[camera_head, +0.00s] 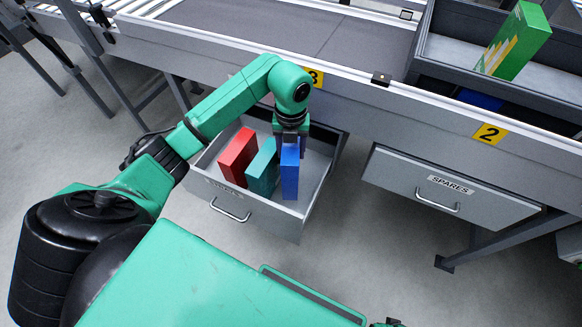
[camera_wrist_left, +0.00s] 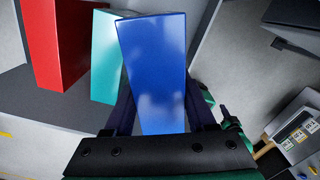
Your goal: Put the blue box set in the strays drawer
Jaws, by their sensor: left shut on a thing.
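The blue box set (camera_head: 290,172) is upright inside the open drawer (camera_head: 245,213), on its right side. The drawer's label is too blurred to read. My left gripper (camera_head: 291,145) is above the drawer, pointing down, and is shut on the top of the blue box set. In the left wrist view the blue box set (camera_wrist_left: 155,70) fills the middle, between the dark fingers. I cannot tell whether its bottom touches the drawer floor. My right gripper is not in view; only a small bit of green and black shows at the bottom edge.
A red box (camera_head: 238,157) and a teal box (camera_head: 263,168) stand in the drawer, left of the blue one. The drawer marked SPARES (camera_head: 450,187) is shut. A green box (camera_head: 515,42) stands in a grey tray (camera_head: 440,52) on the conveyor (camera_head: 290,30).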

